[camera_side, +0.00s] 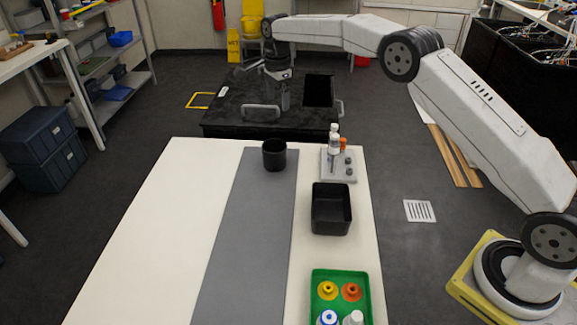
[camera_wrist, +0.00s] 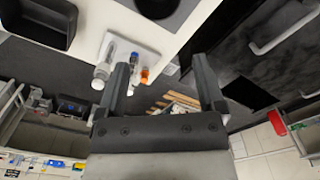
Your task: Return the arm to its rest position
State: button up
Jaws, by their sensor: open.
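A small grey rack (camera_side: 338,166) with a white-capped bottle (camera_side: 334,141) and an orange-capped tube stands on the table. Whether the gripper touches the shaker cannot be told.
A black round cup (camera_side: 274,155) stands on the grey strip (camera_side: 245,245). A black square bin (camera_side: 331,224) and a green tray (camera_side: 317,285) with coloured caps and bottles stand nearer on the white table (camera_side: 160,215). The left half of the table is clear.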

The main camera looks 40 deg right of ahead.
jog(key=shift+r, duration=0.1)
dwell(0.5)
jog(key=s+a+f+n+t, duration=0.1)
jog(key=s+f+n, duration=0.1)
jog(key=s+n, duration=0.7)
jog(key=s+f+n+t, duration=0.1)
jog(key=s+f+n, duration=0.2)
jog(key=s+n, duration=0.7)
jog(key=s, duration=1.6)
jog(key=shift+a+t, duration=0.3)
jog(key=shift+a, duration=0.05)
